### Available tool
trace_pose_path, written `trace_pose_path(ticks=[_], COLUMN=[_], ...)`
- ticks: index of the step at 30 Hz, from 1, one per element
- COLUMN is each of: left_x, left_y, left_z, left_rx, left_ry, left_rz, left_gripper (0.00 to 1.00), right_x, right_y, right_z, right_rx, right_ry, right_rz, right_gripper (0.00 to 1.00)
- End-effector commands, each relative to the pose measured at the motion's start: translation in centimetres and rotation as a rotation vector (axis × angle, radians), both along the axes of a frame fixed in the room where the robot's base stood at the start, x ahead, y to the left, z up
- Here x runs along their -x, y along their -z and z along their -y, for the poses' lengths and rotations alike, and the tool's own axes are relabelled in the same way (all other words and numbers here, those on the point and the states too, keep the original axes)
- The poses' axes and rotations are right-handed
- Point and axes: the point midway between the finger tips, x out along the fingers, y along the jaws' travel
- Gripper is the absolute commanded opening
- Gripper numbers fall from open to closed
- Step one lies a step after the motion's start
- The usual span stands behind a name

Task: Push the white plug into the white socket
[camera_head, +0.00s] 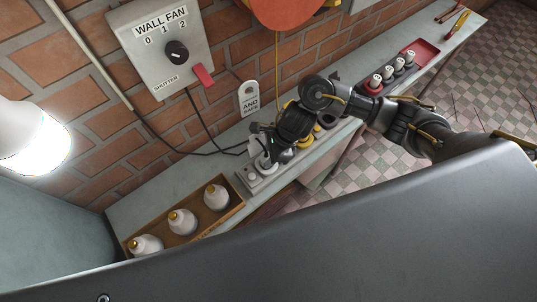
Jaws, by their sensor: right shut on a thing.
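My right gripper (270,158) reaches over the shelf from the right. It is shut on what looks like the white plug (255,147), with a dark cable running to it from the left. The gripper is directly above a pale socket strip (255,184) on the shelf, and a round white socket (252,176) shows near its left end. My gripper hides part of the strip, and I cannot tell whether the plug touches a socket. My left gripper is not in view.
A wooden tray (197,236) with several white bulb-shaped pieces stands left of the strip. A red tray (421,52) with white-topped pieces is at the far right.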

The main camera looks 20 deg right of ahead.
Motion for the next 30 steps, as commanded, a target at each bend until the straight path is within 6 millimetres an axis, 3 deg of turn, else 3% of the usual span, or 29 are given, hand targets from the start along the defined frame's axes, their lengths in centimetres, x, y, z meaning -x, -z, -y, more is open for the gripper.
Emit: trace_pose_path(ticks=[8,9,15,24,30], left_x=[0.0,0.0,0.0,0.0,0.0], left_y=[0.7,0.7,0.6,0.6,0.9], left_z=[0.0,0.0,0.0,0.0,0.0], left_rx=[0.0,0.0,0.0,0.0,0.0], left_ry=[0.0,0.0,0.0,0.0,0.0], left_rz=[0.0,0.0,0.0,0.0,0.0], left_gripper=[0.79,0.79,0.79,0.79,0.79], right_x=[0.0,0.0,0.0,0.0,0.0], right_y=[0.6,0.6,0.5,0.1,-2.7], right_z=[0.0,0.0,0.0,0.2,1.3], right_rx=[0.0,0.0,0.0,0.0,0.001], right_ry=[0.0,0.001,0.001,0.0,-0.002], right_rz=[0.0,0.0,0.0,0.001,0.008], right_gripper=[0.1,0.34,0.58,0.58,0.58])
